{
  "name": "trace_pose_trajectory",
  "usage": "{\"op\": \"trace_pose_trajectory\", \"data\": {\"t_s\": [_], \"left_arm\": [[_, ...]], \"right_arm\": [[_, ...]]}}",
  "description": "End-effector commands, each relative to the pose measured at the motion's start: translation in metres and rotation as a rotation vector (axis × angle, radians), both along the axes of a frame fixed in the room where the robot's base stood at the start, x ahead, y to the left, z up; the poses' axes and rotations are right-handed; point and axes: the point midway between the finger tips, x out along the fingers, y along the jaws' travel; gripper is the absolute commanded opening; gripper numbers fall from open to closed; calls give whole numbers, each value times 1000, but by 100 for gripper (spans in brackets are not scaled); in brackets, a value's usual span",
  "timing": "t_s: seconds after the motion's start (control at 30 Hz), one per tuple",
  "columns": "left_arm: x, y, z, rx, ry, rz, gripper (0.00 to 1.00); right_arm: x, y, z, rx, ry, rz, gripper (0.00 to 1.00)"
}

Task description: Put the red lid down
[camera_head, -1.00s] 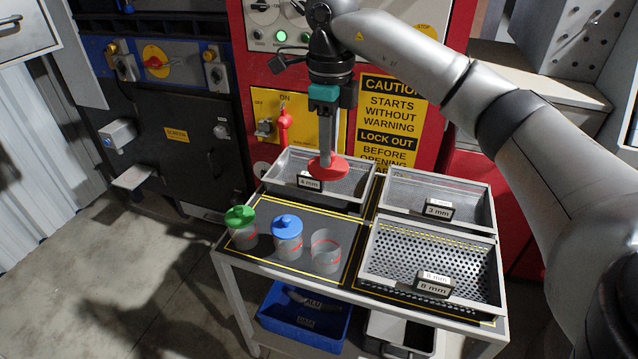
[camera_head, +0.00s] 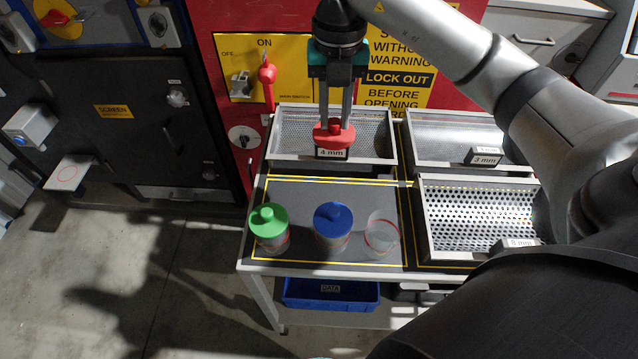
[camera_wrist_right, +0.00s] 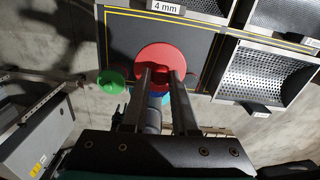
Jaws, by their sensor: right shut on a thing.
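My right gripper (camera_head: 334,122) is shut on the red lid (camera_head: 320,139), gripping it by its knob. In the head view the lid hangs in front of the 4 mm tray (camera_head: 375,112). In the right wrist view the red lid (camera_wrist_right: 160,52) sits at my fingertips, over the dark mat (camera_wrist_right: 205,42). An open clear jar with a red ring (camera_head: 382,238) stands on the table and is mostly hidden in the wrist view. Beside it stand a jar with a blue lid (camera_head: 333,218) and a jar with a green lid (camera_head: 267,220). My left gripper is not in view.
The 3 mm tray (camera_head: 440,155) and perforated 8 mm tray (camera_head: 428,215) occupy the table's right side. The mat (camera_head: 335,190) behind the jars is clear. A blue bin (camera_head: 330,305) sits below. A red panel with a switch (camera_head: 266,75) stands behind.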

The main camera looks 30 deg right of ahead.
Motion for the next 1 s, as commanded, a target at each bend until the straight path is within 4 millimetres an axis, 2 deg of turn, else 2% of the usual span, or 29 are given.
{"op": "trace_pose_trajectory", "data": {"t_s": [0.13, 0.23, 0.5, 0.7, 1.0], "left_arm": [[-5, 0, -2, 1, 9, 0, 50], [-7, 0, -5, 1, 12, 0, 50], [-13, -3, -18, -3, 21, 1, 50], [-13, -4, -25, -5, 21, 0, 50], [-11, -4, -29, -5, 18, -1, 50]], "right_arm": [[-3, 1, -8, 0, 2, -48, 0], [-4, 1, -26, 0, 4, -56, 0], [-5, 1, -100, 0, 6, -54, 0], [-4, 1, -144, 0, 3, -54, 0], [-4, 1, -169, 1, 0, -52, 0]]}}
